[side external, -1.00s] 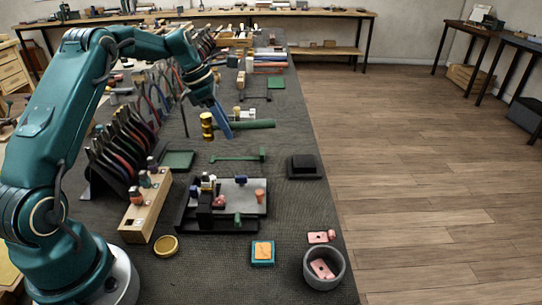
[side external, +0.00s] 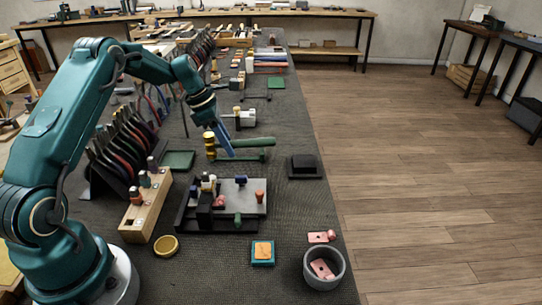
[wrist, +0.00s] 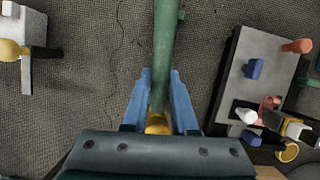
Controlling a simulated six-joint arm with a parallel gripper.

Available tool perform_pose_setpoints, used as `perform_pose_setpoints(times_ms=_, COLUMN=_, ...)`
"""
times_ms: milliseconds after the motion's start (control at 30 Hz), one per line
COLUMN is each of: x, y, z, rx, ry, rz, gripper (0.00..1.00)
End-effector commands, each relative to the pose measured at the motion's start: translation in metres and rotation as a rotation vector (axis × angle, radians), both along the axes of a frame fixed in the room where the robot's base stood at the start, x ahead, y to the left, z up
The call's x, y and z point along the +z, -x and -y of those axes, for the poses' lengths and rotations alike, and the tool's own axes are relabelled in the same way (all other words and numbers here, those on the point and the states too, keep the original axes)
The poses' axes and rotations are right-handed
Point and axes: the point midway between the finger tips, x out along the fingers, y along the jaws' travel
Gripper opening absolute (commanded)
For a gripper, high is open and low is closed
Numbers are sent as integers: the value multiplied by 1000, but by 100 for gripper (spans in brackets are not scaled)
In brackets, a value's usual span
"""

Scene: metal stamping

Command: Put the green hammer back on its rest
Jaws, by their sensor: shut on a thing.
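The green hammer, with its green handle (side external: 256,142) and brass head (side external: 210,146), is held level in my gripper (side external: 231,153). The blue fingers close on the handle near the head. The head is at the left and the handle points right. The green rest (side external: 252,157) lies on the bench directly below the hammer; I cannot tell whether they touch. In the wrist view the handle (wrist: 165,45) runs up between the fingers of my gripper (wrist: 160,78). The brass part (wrist: 157,123) shows near the palm, partly hidden. The rest is mostly hidden under the handle there.
A grey plate fixture (side external: 252,196) with small parts stands in front, and it is right in the wrist view (wrist: 225,85). A black block (side external: 305,167) is right of the rest. A green tray (side external: 178,160) is left. A grey-white device (side external: 243,117) stands behind.

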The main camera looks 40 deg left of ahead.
Motion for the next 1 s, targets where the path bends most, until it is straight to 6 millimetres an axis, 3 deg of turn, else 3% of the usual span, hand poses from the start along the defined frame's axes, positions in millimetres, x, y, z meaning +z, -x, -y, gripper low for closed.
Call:
perform_pose_setpoints(times_ms=967, x=-10, y=0, z=0, rx=0, ry=0, rz=0, gripper=0)
perform_pose_setpoints(times_ms=1000, x=-10, y=0, z=0, rx=0, ry=1, rz=1, gripper=37)
